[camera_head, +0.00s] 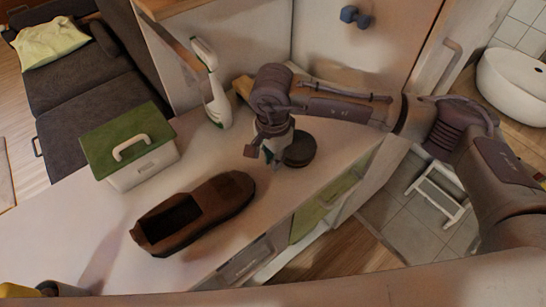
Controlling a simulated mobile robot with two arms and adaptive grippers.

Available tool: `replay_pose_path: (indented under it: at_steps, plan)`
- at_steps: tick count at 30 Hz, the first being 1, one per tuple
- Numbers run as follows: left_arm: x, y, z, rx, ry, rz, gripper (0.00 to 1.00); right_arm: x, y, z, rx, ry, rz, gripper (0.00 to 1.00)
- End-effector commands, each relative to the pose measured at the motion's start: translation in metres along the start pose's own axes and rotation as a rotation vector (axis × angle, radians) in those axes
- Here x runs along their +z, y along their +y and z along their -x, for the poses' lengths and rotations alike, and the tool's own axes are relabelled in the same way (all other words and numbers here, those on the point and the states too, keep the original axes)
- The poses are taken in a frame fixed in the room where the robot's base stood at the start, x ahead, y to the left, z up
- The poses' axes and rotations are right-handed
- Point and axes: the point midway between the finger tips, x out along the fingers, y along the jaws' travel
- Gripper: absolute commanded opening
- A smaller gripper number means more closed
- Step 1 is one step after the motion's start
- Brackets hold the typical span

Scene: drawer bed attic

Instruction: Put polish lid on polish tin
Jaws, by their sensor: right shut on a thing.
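My right gripper (268,156) reaches in from the right and points down over the counter, left of a dark, round, flat tin-like thing (300,149). That round thing looks like the polish tin and is partly covered by the gripper. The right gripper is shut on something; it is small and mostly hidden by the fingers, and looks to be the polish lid. I cannot tell whether lid and tin touch. My left gripper is not clearly seen.
A brown shoe (195,213) lies on the counter (95,230) near its front edge. A blue dumbbell-shaped thing (355,17) is behind.

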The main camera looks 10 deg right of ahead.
Motion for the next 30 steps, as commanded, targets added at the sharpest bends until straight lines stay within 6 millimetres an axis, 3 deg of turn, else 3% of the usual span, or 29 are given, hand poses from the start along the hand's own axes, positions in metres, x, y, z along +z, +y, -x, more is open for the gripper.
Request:
replay_pose_path:
  at_steps: [12,13,18,26,30]
  plan:
    - [0.000,0.000,-0.001,0.000,0.000,0.000,0.55,0.000,0.000,0.000,-0.001,0.000,0.000,0.00]
    - [0.000,0.000,-0.001,0.000,0.000,0.000,0.55,0.000,0.000,0.000,0.000,0.000,0.000,0.19]
    - [0.000,0.000,-0.001,0.000,0.000,0.000,0.55,0.000,0.000,0.000,0.000,0.000,0.000,0.45]
    - [0.001,0.000,-0.001,0.000,0.000,0.000,0.55,0.000,0.000,0.000,0.000,0.000,0.000,0.45]
    - [0.001,0.000,-0.001,0.000,-0.001,0.000,0.55,0.000,-0.001,0.010,-0.004,0.001,0.000,0.45]
